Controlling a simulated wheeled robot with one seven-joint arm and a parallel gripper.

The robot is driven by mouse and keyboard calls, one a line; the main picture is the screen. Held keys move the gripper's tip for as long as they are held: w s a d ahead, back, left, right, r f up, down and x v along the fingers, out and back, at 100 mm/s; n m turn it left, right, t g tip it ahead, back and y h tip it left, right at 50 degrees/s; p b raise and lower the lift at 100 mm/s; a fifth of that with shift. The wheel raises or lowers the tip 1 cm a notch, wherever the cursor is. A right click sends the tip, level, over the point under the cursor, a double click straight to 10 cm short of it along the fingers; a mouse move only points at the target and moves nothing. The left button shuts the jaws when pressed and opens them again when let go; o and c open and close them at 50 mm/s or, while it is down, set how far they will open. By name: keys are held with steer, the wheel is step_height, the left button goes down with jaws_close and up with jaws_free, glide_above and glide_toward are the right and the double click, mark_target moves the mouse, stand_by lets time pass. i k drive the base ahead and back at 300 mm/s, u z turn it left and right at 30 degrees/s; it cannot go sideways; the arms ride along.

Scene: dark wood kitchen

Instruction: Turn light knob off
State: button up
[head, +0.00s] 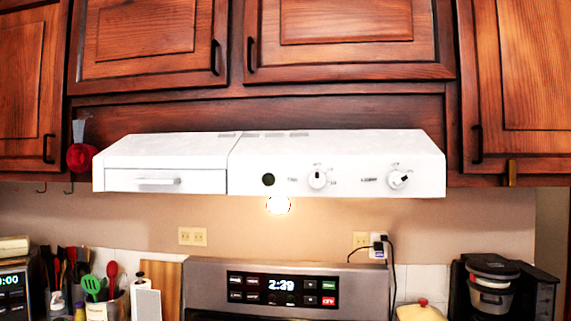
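A white range hood (270,163) hangs under the wall cabinets in the head view. Its front has two white knobs. The left knob (318,180) has its dark mark near upright. The right knob (399,179) is turned so its dark mark slants to the right. The lettering beside the knobs is too small to read surely, so I cannot tell by label which is the light knob. A bulb (278,204) under the hood glows bright. A dark round spot (268,180) sits left of the knobs. My gripper is not in view.
A stove panel (285,287) with a lit clock stands below the hood. Utensils (90,286) crowd the counter at left. A coffee maker (500,287) stands at right. A red item (81,157) hangs by the hood's left end. The space before the knobs looks clear.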

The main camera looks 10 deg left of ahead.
mark_target(396, 180)
steer(key=z, duration=2.05)
steer(key=k, duration=0.95)
steer(key=u, duration=1.3)
steer(key=i, duration=0.5)
steer(key=u, duration=0.1)
